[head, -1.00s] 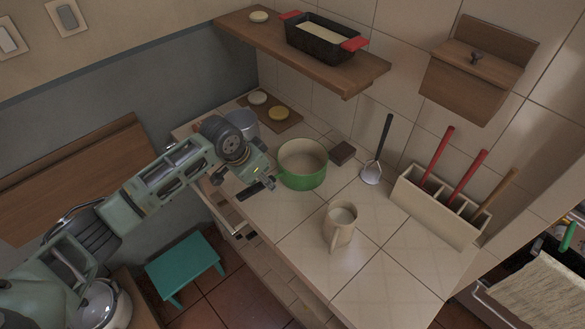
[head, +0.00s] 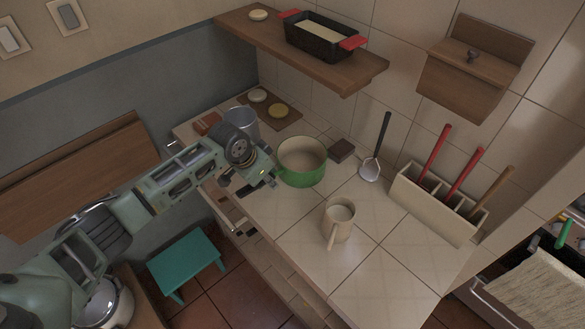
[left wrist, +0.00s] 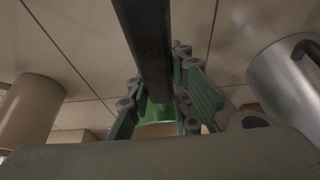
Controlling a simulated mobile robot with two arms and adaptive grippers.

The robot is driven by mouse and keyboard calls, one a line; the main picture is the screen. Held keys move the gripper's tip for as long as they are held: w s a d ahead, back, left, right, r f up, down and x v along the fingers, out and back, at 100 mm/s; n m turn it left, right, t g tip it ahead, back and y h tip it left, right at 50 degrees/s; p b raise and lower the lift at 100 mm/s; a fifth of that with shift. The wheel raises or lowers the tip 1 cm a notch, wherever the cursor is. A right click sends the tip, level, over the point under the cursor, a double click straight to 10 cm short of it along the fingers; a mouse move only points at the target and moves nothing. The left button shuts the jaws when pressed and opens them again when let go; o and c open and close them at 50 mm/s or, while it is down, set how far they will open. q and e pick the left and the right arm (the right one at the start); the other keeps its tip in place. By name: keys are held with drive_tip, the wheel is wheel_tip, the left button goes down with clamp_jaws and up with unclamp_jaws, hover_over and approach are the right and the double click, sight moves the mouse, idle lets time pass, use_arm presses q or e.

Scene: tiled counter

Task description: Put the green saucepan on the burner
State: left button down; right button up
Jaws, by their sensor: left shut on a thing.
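The green saucepan (head: 302,178), with a cream inside, stands upright on the tiled counter in the head view. It seems empty. My left gripper (head: 266,180) is at its left side, shut on its dark handle. In the left wrist view the dark handle (left wrist: 147,40) runs between the fingers of my left gripper (left wrist: 160,105), with part of the green pan (left wrist: 158,112) beyond. The fingers hide part of the handle in the head view. My right gripper is not in view. A stove (head: 535,275) shows at the lower right; I cannot make out its burner clearly.
A cream mug (head: 339,222) stands in front of the pan. A metal canister (head: 243,124) is behind my left gripper. A small dark block (head: 341,150), a ladle (head: 370,168) and a utensil holder (head: 432,208) are to the right. The counter's front right is clear.

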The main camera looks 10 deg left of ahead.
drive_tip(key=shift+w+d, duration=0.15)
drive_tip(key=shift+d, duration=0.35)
use_arm(q)
drive_tip(key=shift+r, duration=0.2)
